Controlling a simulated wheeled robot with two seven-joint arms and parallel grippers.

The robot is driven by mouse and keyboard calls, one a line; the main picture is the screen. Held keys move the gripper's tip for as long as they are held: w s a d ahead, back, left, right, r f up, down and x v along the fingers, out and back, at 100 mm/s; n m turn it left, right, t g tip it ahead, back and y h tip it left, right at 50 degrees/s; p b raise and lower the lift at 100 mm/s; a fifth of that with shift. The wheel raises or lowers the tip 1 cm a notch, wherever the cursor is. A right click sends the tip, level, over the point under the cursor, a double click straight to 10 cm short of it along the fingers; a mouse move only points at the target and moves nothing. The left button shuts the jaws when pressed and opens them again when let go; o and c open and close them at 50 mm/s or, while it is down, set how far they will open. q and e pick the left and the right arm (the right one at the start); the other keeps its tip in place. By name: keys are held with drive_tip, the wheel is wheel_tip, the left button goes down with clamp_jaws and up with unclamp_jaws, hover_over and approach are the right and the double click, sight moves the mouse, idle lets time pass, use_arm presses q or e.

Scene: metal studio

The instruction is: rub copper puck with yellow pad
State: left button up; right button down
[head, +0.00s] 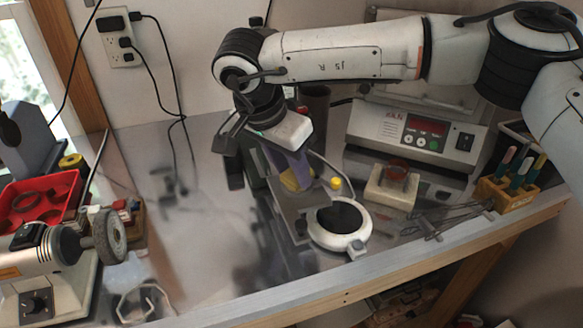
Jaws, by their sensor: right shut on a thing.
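My right gripper (293,176) reaches down over the middle of the metal bench and is shut on the yellow pad (294,181), which is partly hidden by the fingers. A round copper-brown piece (397,170), which looks like the copper puck, sits on a cream block (389,188) to the right of the gripper. The pad and the puck are clearly apart. My left gripper is not in view.
A round white device with a dark top (338,224) stands just right of and below the gripper. A control box (419,135) stands behind the cream block. A wooden tool holder (507,192), thin metal tools, a red tray (40,202) and a grinder wheel (109,236) flank clear bench at centre-left.

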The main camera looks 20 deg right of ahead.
drive_tip(key=shift+w+a, duration=0.35)
drive_tip(key=shift+w, duration=0.15)
drive_tip(key=shift+s+d, duration=0.5)
drive_tip(key=shift+s, duration=0.25)
drive_tip(key=shift+w+a, duration=0.5)
drive_tip(key=shift+w, duration=0.25)
drive_tip(key=shift+s+d+f, duration=0.1)
drive_tip(key=shift+s+d, duration=0.4)
drive_tip(key=shift+s, duration=0.25)
drive_tip(key=shift+w+a, duration=0.5)
drive_tip(key=shift+w, duration=0.25)
drive_tip(key=shift+s+d, duration=0.45)
drive_tip(key=shift+s, duration=0.25)
drive_tip(key=shift+w+a+p, duration=0.3)
drive_tip(key=shift+w+a, duration=0.15)
drive_tip(key=shift+w, duration=0.25)
drive_tip(key=shift+s+d, duration=0.5)
drive_tip(key=shift+s, duration=0.25)
